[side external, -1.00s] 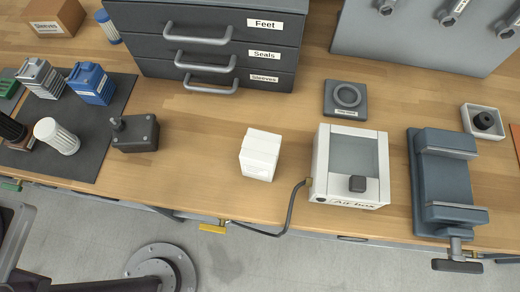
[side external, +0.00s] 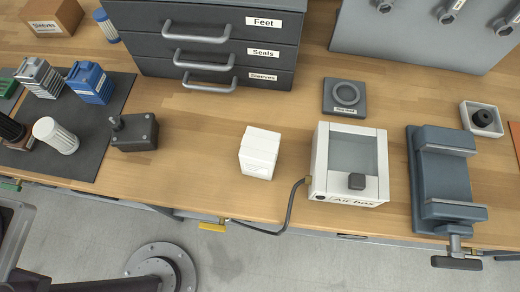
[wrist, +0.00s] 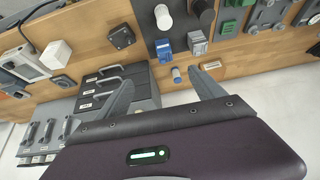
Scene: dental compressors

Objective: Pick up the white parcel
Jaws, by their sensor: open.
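The white parcel (side external: 260,152) is a small white box standing on the wooden bench, left of the air box, in the side external view. In the wrist view the white parcel (wrist: 56,54) sits at the upper left, well away from my fingers. My gripper (wrist: 165,95) shows in the wrist view with its two fingers spread apart and nothing between them. The gripper itself is out of frame in the side external view; only part of my arm shows at the lower left.
The air box (side external: 350,165) with its hose stands right of the parcel. A vise (side external: 445,185) is farther right. The drawer cabinet (side external: 210,45) stands behind, and a black switch box (side external: 135,133) is to the left. Bare bench surrounds the parcel.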

